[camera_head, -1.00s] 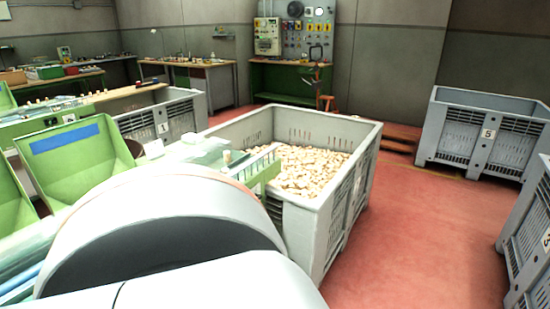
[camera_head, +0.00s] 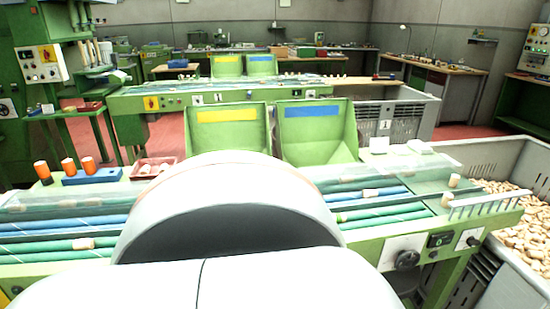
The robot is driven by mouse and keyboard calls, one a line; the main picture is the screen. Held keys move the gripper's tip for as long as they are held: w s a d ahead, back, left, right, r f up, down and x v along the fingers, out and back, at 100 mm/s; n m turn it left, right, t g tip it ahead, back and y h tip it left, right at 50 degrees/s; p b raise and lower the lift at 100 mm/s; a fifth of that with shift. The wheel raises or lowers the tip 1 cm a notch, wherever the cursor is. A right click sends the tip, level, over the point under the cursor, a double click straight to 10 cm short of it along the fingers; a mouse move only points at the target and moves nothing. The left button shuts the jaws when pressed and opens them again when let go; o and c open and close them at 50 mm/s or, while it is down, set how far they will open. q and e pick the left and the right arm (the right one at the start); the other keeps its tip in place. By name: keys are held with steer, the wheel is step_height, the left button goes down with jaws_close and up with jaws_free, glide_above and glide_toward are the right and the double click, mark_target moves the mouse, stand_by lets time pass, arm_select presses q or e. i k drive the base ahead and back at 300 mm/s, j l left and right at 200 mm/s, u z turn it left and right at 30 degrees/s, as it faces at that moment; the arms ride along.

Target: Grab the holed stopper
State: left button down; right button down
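Pale cork stoppers lie on the green and blue rollers of the near sorting machine. One stopper (camera_head: 447,200) and another stopper (camera_head: 454,180) are near its right end. A third stopper (camera_head: 370,193) lies on the rollers right of the middle, and a fourth stopper (camera_head: 83,243) lies at the left. I cannot tell which stopper has a hole at this size. My own grey-white body part fills the lower middle and hides part of the rollers. Neither gripper is in view.
A grey bin (camera_head: 495,152) full of corks stands at the right. A yellow-marked green chute (camera_head: 232,140) and a blue-marked chute (camera_head: 318,132) stand behind the rollers. A red tray (camera_head: 140,170) and a blue block (camera_head: 92,176) lie behind them, left of the middle.

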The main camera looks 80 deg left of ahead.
mark_target(146, 171)
steer(key=u, duration=3.45)
steer(key=j+z, duration=0.9)
steer(key=k+j+z, duration=0.15)
steer(key=j+z, duration=0.25)
steer(key=l+u, duration=0.1)
steer(key=u, duration=0.15)
